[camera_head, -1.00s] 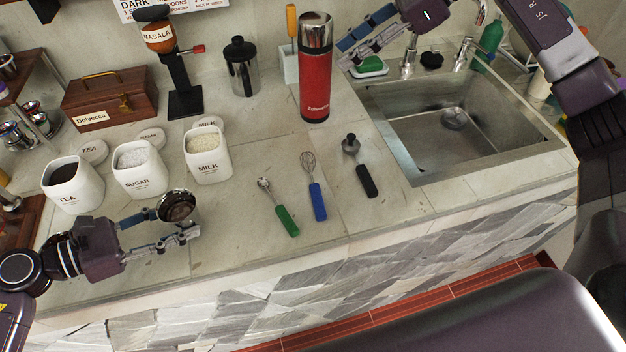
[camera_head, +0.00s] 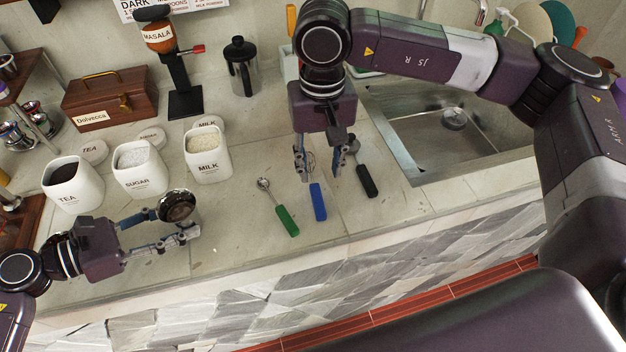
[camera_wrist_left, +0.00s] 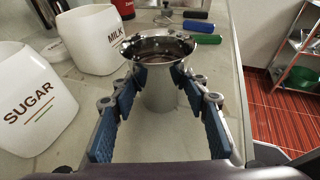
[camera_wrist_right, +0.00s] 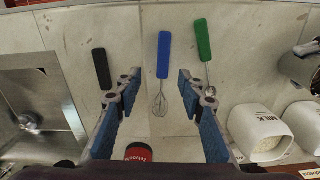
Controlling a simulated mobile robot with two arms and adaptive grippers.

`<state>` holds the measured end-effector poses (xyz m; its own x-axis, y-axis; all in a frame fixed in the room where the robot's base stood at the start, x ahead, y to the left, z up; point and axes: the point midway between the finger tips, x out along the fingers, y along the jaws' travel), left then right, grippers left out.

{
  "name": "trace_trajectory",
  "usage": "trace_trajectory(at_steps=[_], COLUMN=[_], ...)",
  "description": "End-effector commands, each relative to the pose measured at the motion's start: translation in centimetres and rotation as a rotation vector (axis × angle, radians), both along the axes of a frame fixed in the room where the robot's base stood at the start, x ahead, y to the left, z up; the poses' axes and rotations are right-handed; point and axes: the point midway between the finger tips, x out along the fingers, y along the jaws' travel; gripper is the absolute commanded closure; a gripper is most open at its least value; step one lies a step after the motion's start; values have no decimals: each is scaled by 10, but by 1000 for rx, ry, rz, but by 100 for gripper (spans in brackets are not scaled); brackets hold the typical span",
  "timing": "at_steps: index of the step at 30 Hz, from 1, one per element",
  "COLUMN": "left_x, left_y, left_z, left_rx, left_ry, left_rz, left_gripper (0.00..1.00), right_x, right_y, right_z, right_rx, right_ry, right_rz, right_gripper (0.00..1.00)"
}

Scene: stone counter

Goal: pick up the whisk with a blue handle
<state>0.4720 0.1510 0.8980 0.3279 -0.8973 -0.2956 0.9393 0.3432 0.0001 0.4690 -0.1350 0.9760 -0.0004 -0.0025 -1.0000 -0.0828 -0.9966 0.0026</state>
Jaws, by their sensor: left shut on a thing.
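The whisk with a blue handle (camera_head: 318,202) lies on the stone counter, its handle toward the front edge. Its wire head is partly hidden behind my right gripper (camera_head: 319,176) in the head view. The right gripper is open and empty above it, fingers pointing down at the counter. In the right wrist view the whisk (camera_wrist_right: 162,62) shows whole, its wire end between the open fingers (camera_wrist_right: 160,88). My left gripper (camera_head: 168,226) is shut on a metal cup (camera_head: 178,207), which is upright between its fingers in the left wrist view (camera_wrist_left: 160,88).
A green-handled spoon (camera_head: 287,220) lies left of the whisk and a black-handled utensil (camera_head: 367,181) lies right of it. White canisters (camera_head: 209,160) stand at the left. The sink (camera_head: 440,135) is at the right. A red flask (camera_wrist_right: 139,153) stands behind the whisk.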

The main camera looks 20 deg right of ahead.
Motion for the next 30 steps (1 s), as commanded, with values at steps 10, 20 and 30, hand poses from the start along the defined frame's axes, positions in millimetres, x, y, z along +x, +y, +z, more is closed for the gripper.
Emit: trace_trajectory(at_steps=[10, 20, 30], left_x=[-1, -1, 0], left_y=[0, 0, 0], left_z=[-1, -1, -1], left_rx=[0, 0, -1], left_ry=[2, 2, 1], left_rz=[-2, -2, -2], left_gripper=[80, 80, 80], right_x=[-3, -7, -7], right_y=[2, 6, 6], right_z=[-35, -76, -78], right_rx=[1, 3, 3], right_ry=[2, 0, -1], right_rz=[-2, -4, -4], right_gripper=[64, 64, 74])
